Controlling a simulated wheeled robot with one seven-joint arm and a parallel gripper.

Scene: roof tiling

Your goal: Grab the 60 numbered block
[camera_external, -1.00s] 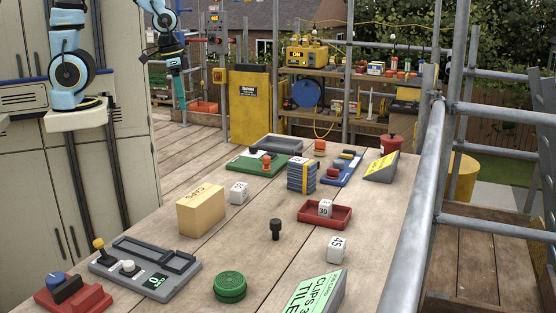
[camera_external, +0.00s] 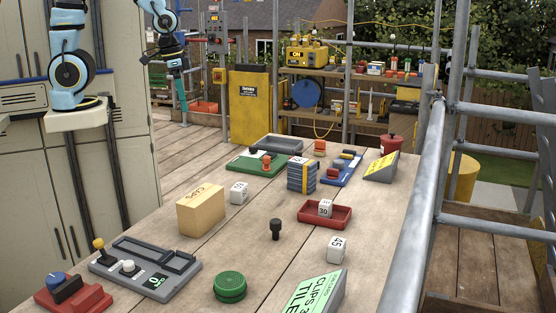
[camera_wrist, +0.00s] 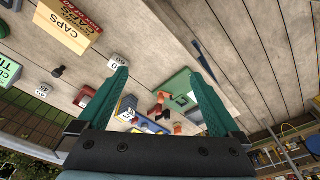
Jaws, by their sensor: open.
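A white block (camera_external: 238,193) stands on the wooden table right of the tan CAPS box. Its number is too small to read fully; in the wrist view the white block (camera_wrist: 115,62) shows a 0, partly behind my left finger. A white block marked 30 (camera_external: 325,208) sits in a red tray (camera_external: 348,222). A white block marked 45 (camera_external: 336,249) stands nearer on the table. My gripper (camera_wrist: 158,75) is open and empty. In the camera_external view it (camera_external: 182,108) hangs beyond the table's far left edge, away from the blocks.
The CAPS box (camera_external: 201,210) stands left of the unread block. A dark knob (camera_external: 276,229), a green round lid (camera_external: 230,286) and a grey panel (camera_external: 145,268) lie nearer. A scaffold rail runs along the right.

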